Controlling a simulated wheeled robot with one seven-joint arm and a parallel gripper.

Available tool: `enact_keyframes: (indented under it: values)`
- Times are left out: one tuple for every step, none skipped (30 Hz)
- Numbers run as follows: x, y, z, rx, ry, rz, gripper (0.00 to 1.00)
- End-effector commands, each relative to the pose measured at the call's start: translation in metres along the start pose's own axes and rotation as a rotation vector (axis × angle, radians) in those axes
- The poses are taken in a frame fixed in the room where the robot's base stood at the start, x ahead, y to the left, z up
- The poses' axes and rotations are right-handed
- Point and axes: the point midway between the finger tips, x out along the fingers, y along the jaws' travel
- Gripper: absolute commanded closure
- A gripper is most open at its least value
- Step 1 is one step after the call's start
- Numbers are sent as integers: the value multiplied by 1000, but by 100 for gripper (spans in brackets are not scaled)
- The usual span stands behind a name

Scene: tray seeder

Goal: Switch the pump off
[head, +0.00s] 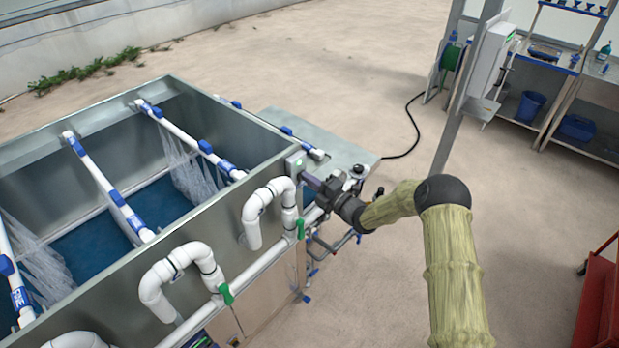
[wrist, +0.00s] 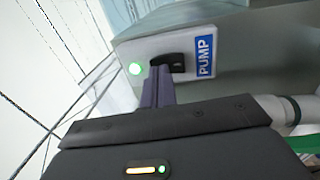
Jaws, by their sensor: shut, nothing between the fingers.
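The pump switch is a black knob (wrist: 167,64) on a pale plate with a blue PUMP label (wrist: 204,56) in the wrist view. In the head view the switch box (head: 295,163) sits at the near right corner of the grey tank. My gripper (head: 306,177) reaches this box from the right. In the wrist view my gripper (wrist: 158,72) is shut, its purple fingers together at the knob's lower left side. They overlap the knob's edge in the picture; whether they touch it I cannot tell.
White pipes with green valve handles (head: 225,293) run along the tank's near side (head: 262,262), close to my gripper. A grey post (head: 447,140) stands to the right. A red cart (head: 602,290) is at the right edge. Open floor lies between.

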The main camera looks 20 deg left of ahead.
Motion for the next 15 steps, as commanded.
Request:
enact_keyframes:
  values:
    - [0,0,0,0,1,0,100]
    - [0,0,0,0,1,0,100]
    - [0,0,-1,0,2,0,100]
    - [0,0,-1,0,2,0,100]
    - [0,0,-1,0,2,-1,100]
    - [1,0,-1,0,3,-3,100]
    - [1,0,-1,-1,3,-6,100]
    - [2,0,-1,-1,4,-10,100]
    - [2,0,-2,-1,5,-17,100]
    - [3,0,-2,-1,5,-24,100]
    - [4,-1,-2,0,6,-33,100]
    - [5,0,-2,-2,6,-43,100]
    - [6,0,-2,-3,6,-52,100]
    - [6,0,-1,-2,5,-62,100]
    - [6,1,-1,1,4,-63,100]
